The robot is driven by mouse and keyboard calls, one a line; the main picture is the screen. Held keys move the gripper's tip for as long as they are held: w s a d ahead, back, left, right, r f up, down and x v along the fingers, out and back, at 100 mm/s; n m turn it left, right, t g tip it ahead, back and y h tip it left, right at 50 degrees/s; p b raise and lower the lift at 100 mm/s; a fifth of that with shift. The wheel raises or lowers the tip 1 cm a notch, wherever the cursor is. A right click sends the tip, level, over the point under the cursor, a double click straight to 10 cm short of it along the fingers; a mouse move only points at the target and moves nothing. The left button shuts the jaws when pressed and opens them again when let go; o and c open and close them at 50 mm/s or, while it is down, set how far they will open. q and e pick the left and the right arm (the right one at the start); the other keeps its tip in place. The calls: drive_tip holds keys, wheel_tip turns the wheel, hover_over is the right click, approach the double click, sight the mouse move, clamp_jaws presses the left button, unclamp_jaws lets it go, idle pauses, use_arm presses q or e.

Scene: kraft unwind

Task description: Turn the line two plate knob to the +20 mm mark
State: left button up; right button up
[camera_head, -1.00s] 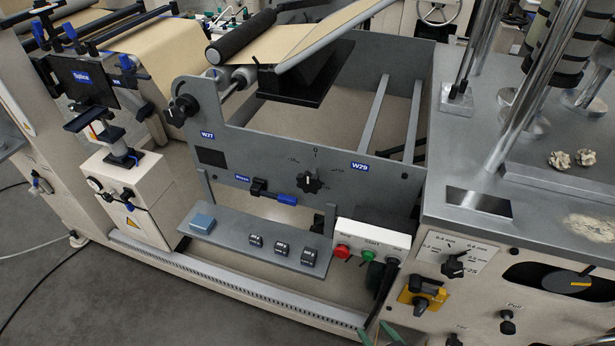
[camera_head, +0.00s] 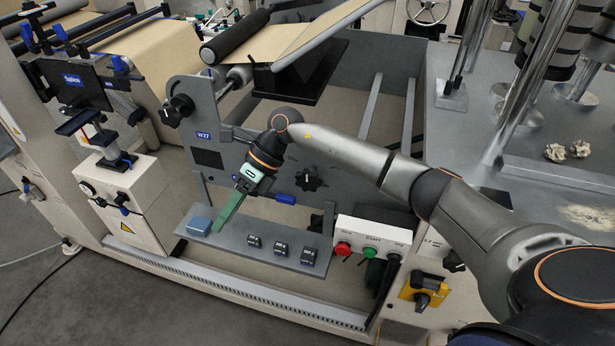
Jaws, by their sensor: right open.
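A black star-shaped knob (camera_head: 309,179) sits on the grey side plate (camera_head: 345,180), right of my right gripper. The scale marks around it are too small or covered to read now. My left gripper is out of view.
Below the plate, a grey shelf (camera_head: 230,240) carries a blue block (camera_head: 199,226) and several small black rocker-like parts. A white button box (camera_head: 372,238) with red, green and black buttons stands right of it. A blue-handled lever (camera_head: 285,198) sits just left below the knob.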

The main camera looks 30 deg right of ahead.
drive_tip(key=w+d+r+h, duration=0.3)
drive_tip(key=d+h, duration=0.2)
drive_tip(key=d, duration=0.7)
drive_tip(key=h, duration=0.4)
approach(308, 171)
drive_tip(key=shift+t, duration=0.3)
drive_tip(key=f, duration=1.1)
drive_tip(key=shift+s+f+p, duration=0.25)
drive_tip(key=shift+s+p, duration=0.1)
drive_tip(key=shift+p, duration=0.05)
clamp_jaws()
